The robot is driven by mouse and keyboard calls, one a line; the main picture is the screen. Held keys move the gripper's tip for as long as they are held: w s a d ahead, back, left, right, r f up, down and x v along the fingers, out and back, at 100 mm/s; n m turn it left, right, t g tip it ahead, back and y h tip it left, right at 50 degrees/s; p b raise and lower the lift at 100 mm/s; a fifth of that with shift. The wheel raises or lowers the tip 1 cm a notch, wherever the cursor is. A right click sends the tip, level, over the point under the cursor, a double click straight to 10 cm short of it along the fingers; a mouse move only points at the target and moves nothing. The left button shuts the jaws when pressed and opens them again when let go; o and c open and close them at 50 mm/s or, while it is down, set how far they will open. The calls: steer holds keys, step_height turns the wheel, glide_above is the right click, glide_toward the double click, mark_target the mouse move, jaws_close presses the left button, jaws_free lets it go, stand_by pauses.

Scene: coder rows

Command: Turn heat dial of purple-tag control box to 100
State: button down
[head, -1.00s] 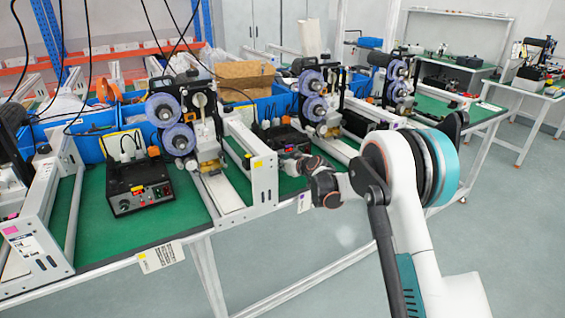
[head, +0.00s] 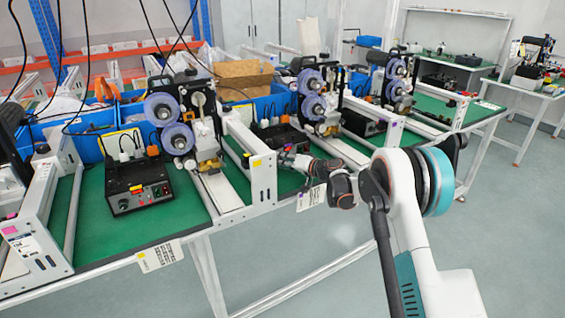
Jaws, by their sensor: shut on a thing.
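Three black control boxes stand on the green bench: one at the left (head: 138,187), one in the middle (head: 277,139) and one at the right (head: 362,122). I cannot make out a purple tag on any box at this size. My gripper (head: 287,160) is at the front of the middle box, at its lower right, and is shut on what appears to be a dial there. The wrist and fingers cover that part of the front panel. The dial's marks and setting are too small to read.
Reel machines with purple-grey spools (head: 168,120) stand behind and beside the boxes. A white upright frame with a yellow tag (head: 262,172) stands just left of my gripper. Blue bins (head: 85,130) line the back. The floor at right is clear.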

steer(key=shift+m+y, duration=0.3)
steer(key=shift+m, duration=0.2)
stand_by(0.3)
steer(key=c, duration=1.6)
jaws_free()
steer(key=shift+c, duration=0.2)
steer(key=shift+d, duration=0.1)
steer(key=v, duration=1.2)
